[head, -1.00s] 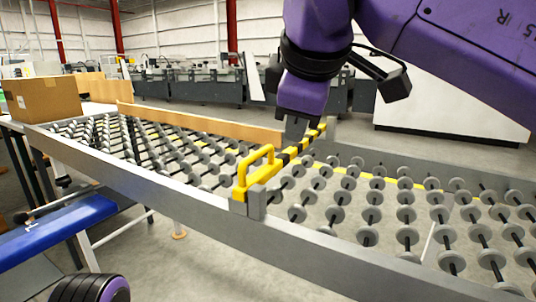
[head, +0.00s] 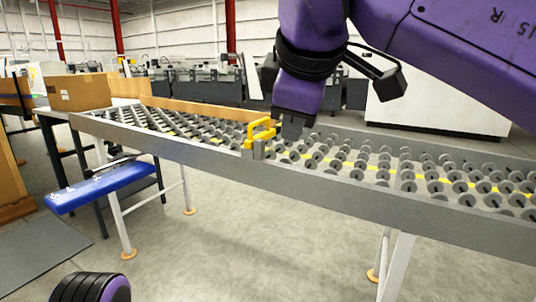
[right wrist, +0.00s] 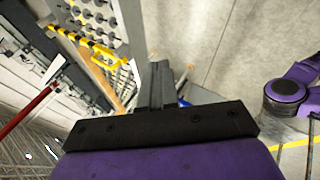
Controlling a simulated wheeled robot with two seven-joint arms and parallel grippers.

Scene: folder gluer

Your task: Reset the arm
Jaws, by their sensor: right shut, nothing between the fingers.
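My right arm reaches in from the upper right of the head view. Its gripper (head: 292,128) points down and looks closed and empty. In that view it lies just right of the yellow handle (head: 262,133) on the roller conveyor's near rail, and it partly hides the striped bar behind. In the right wrist view its two fingers (right wrist: 160,82) are together with nothing between them. The yellow-and-black bar (right wrist: 90,43) shows at the upper left there, apart from the fingers. My left gripper is not in view.
The roller conveyor (head: 330,185) runs across the head view with a grey near rail. A cardboard box (head: 78,92) sits at its left end. A blue board (head: 100,186) stands low below, at left. Open floor (head: 250,245) lies in front.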

